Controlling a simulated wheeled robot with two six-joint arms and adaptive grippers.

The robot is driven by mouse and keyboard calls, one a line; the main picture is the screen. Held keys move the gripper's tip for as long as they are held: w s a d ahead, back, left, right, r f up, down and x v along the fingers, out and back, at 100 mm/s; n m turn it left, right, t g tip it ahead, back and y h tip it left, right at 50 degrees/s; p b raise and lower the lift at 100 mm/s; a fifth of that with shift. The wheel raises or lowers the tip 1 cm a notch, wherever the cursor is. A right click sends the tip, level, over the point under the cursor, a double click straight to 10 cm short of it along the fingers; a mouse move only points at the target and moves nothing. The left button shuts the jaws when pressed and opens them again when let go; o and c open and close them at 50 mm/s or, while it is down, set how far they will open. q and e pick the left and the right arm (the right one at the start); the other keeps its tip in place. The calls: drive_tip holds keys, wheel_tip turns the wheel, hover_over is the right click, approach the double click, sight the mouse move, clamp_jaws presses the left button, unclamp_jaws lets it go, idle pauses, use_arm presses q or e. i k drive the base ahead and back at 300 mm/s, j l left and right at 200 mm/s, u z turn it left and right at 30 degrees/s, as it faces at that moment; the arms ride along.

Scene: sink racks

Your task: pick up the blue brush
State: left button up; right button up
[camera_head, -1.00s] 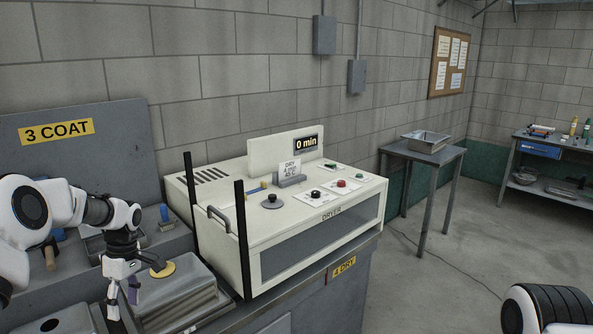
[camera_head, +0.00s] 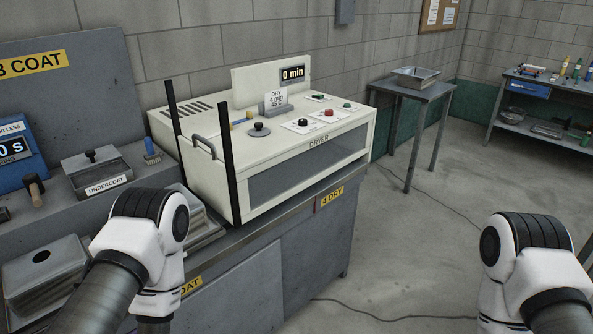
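A small blue brush (camera_head: 151,148) stands on the grey coating bench, just right of the undercoat tray. Its blue part points up and its lower end is pale. My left arm comes in from the lower left, with its white and black joint in front of the bench and the brush beyond it. The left gripper is not in view; it is below the frame or hidden by the arm. My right arm shows at the lower right, and its gripper is also out of view.
A grey undercoat tray (camera_head: 97,172) and a wooden-handled tool (camera_head: 35,190) stand left of the brush. The dryer (camera_head: 275,145) with black posts rises to its right. A side table (camera_head: 410,90) stands farther back. The floor on the right is open.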

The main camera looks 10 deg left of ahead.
sight(153, 157)
drive_tip(key=u, duration=1.4)
